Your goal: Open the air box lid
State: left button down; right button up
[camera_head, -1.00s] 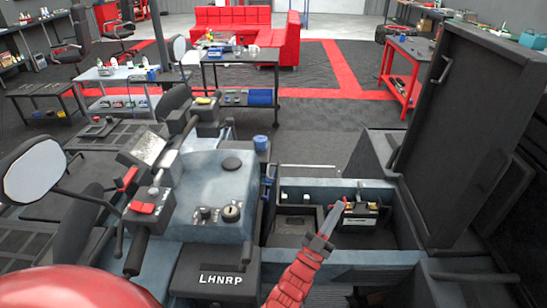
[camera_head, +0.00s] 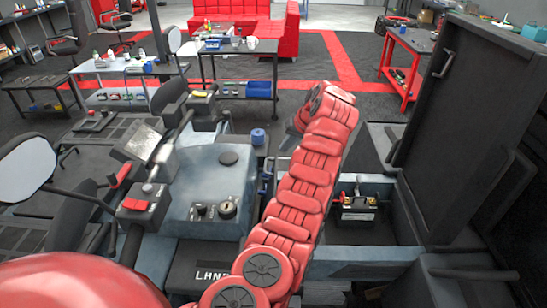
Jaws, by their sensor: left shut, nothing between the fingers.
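A big black lid (camera_head: 465,130) with a handle stands upright and open at the right of the bay (camera_head: 385,232). I cannot tell if it is the air box lid. A black battery (camera_head: 357,212) with red and yellow fittings sits in the bay. The bay's left part, where a dark square box showed earlier, is hidden behind my red left arm. That arm rises across the middle and bends at its top. My left gripper (camera_head: 289,143) is shut and empty, mostly hidden behind the arm, left of the bend. My right gripper is out of view.
A blue-grey vehicle body (camera_head: 207,185) with handlebar, mirror (camera_head: 27,167) and switches fills the left and middle. A small blue cap (camera_head: 258,137) is behind it. Carts (camera_head: 240,73), a red bench (camera_head: 407,65) and red sofas stand farther back.

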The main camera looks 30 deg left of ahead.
aim_at(275, 168)
pick_arm(q)
jog(key=p+x, duration=0.1)
jog(key=x, duration=0.1)
jog(key=p+x, duration=0.1)
jog(key=x, duration=0.2)
jog(key=s+p+x, duration=0.1)
jog(key=x, duration=0.1)
jog(key=shift+w+a+f+p, duration=0.1)
jog(key=shift+a+f+p, duration=0.2)
jog(key=shift+a+p, duration=0.1)
jog(key=shift+x, duration=0.9)
jog(key=shift+d+f, duration=0.15)
